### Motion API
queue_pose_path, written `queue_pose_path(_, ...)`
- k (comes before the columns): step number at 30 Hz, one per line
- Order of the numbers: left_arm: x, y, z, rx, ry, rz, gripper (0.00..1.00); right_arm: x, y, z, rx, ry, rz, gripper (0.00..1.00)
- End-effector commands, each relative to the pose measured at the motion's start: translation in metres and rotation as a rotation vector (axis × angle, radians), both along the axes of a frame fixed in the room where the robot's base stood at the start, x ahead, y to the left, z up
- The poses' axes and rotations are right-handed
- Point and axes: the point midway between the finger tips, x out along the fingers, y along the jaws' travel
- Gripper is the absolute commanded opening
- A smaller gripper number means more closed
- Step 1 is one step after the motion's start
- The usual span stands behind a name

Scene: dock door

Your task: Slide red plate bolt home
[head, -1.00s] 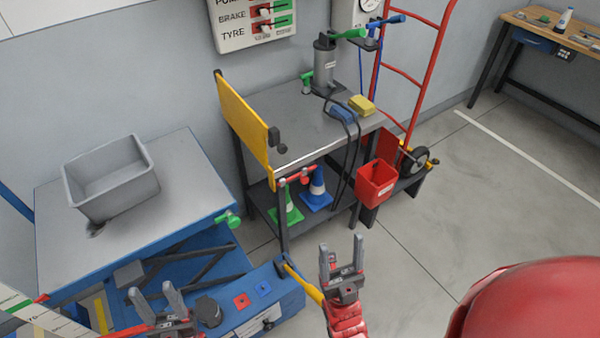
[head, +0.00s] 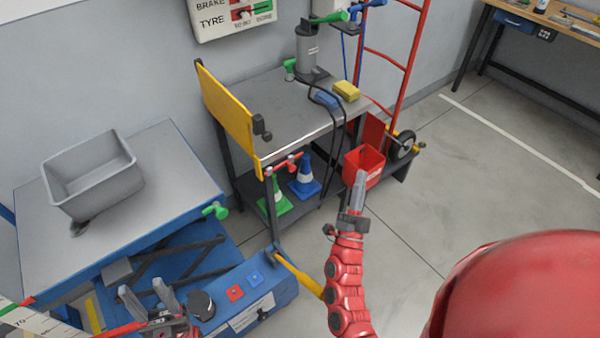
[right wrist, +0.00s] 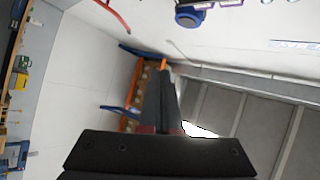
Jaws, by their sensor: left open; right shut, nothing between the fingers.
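A red bolt-like handle (head: 285,163) with a pale end sits on the front left leg of the grey workbench, under the yellow panel (head: 228,110). I take it for the red plate bolt, but its exact travel cannot be made out. My right gripper (head: 360,182) is shut and empty, pointing up, to the right of the handle and apart from it. In the right wrist view its dark fingers (right wrist: 166,95) are together. My left gripper (head: 146,292) is open and empty at the lower left, beside the blue box with red and blue squares.
A lift table (head: 165,165) carries a grey bin (head: 92,178) and has a green handle (head: 215,211). Floor at right is open.

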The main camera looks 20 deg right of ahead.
Motion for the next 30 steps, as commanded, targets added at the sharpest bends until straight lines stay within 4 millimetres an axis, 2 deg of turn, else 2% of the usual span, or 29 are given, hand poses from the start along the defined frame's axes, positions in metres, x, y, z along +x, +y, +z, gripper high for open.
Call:
queue_pose_path(1,0.000,0.000,-0.004,0.000,0.000,0.000,0.50,0.017,-0.010,-0.025,0.112,0.052,0.047,0.00)
queue_pose_path(2,0.000,0.000,-0.005,0.000,0.000,0.000,0.50,0.027,-0.014,-0.039,0.184,0.081,0.078,0.00)
queue_pose_path(5,0.000,0.000,-0.008,0.000,0.000,0.000,0.50,0.058,-0.014,-0.084,0.418,0.167,0.200,0.00)
queue_pose_path(9,0.000,0.000,-0.011,0.000,0.000,0.000,0.50,0.089,0.007,-0.129,0.699,0.241,0.376,0.00)
queue_pose_path(12,0.000,0.000,-0.013,0.000,0.000,0.000,0.50,0.103,0.028,-0.147,0.849,0.275,0.486,0.00)
queue_pose_path(15,0.000,0.000,-0.014,0.000,0.000,0.000,0.50,0.111,0.045,-0.155,0.948,0.292,0.565,0.00)
queue_pose_path(19,0.000,0.000,-0.014,0.000,0.000,0.000,0.50,0.115,0.056,-0.158,1.009,0.299,0.615,0.00)
queue_pose_path(30,0.000,0.000,-0.014,0.000,0.000,0.000,0.50,0.117,0.058,-0.158,1.015,0.300,0.622,0.00)
